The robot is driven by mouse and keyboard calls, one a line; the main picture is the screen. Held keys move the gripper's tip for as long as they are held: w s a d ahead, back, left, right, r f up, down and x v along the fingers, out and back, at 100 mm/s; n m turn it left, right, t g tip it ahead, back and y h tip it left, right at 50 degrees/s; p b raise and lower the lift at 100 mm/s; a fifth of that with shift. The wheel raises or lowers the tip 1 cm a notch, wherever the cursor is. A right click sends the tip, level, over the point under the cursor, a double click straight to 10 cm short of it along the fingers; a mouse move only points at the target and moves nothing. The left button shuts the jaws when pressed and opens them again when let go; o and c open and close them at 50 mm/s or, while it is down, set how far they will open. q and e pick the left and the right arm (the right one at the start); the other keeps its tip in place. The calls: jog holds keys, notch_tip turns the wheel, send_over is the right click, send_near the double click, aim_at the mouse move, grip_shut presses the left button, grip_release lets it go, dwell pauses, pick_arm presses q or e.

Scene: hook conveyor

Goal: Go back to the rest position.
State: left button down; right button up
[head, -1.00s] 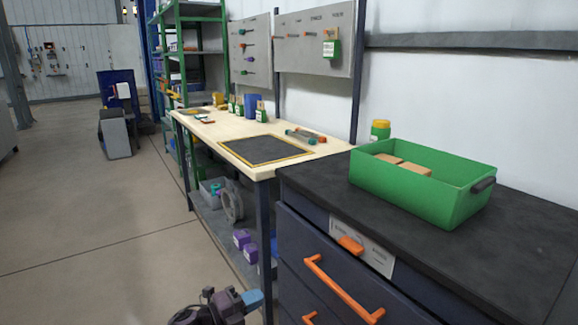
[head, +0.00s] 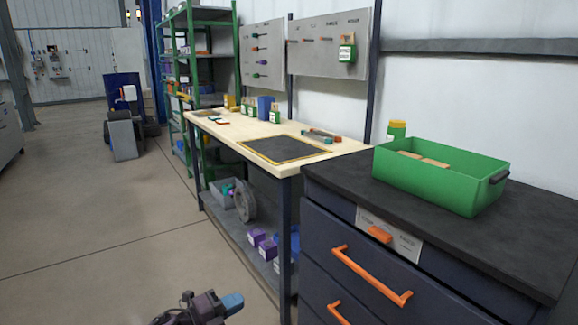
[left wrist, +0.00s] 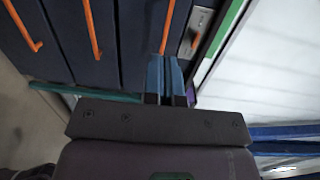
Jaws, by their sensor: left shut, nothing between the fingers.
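My left gripper (head: 232,302) shows at the bottom of the head view, low in front of the workbench and beside the dark drawer cabinet. Its blue fingers are together and empty. In the left wrist view the two blue fingers (left wrist: 166,78) lie side by side, with the drawer cabinet (left wrist: 70,45) and its orange handles beyond them. My right gripper is in neither view.
The dark cabinet (head: 330,220) stands at the right with a green bin (head: 440,180) on top. The wooden workbench (head: 220,133) with a black mat (head: 285,149) is behind it. Open floor (head: 90,230) lies to the left.

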pick_arm(q)
jog(key=s+a+f+n+y, duration=0.3)
jog(key=s+a+n, duration=0.25)
jog(key=s, duration=0.65)
jog(key=s+a+f+n+t+y, duration=0.1)
jog(key=s+a+f+n+y, duration=0.4)
jog(key=s, duration=0.6)
jog(key=s+a+f+n+y, duration=0.2)
jog(key=s+a+n, duration=0.35)
jog(key=s, duration=0.65)
jog(key=s+a+r+n+g+y, duration=0.1)
jog(key=s+a+r+n, duration=0.15)
jog(key=s, duration=0.45)
jog(key=s+a+r+n+g+y, duration=0.1)
jog(key=s+n+g, duration=0.15)
jog(key=s, duration=0.35)
jog(key=shift+d+n+t+y, duration=0.8)
jog(key=shift+d+n+t, duration=0.15)
jog(key=shift+d+n, duration=2)
notch_tip(320, 180, up, 10)
jog(key=t+p, duration=0.1)
jog(key=p, duration=1.3)
jog(key=shift+w+a+n, duration=0.15)
jog(key=shift+a+n, duration=0.1)
jog(key=shift+n, duration=0.1)
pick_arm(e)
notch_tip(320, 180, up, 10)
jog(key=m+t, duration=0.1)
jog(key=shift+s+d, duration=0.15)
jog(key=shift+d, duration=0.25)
